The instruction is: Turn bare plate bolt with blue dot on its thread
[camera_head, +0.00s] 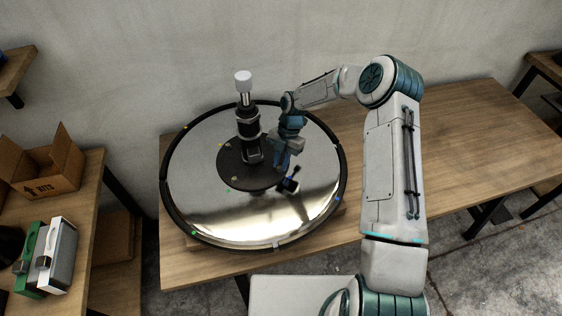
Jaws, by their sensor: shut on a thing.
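The chair base is a round, shiny disc (215,222) with a black rim, lying on the wooden table. A dark round plate (225,160) sits at its centre, with small coloured dots around its edge. A blue spot (281,188) shows at the plate's right edge, just below my gripper. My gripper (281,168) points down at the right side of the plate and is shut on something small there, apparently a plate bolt. The bolt itself and its thread are hidden by the jaws or too small to make out.
A black column with a metal rod and white cap (243,82) stands upright on the plate, close left of my gripper. The table (460,130) is clear to the right. A left-hand bench holds a cardboard box (45,165) and green and white cases (47,257).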

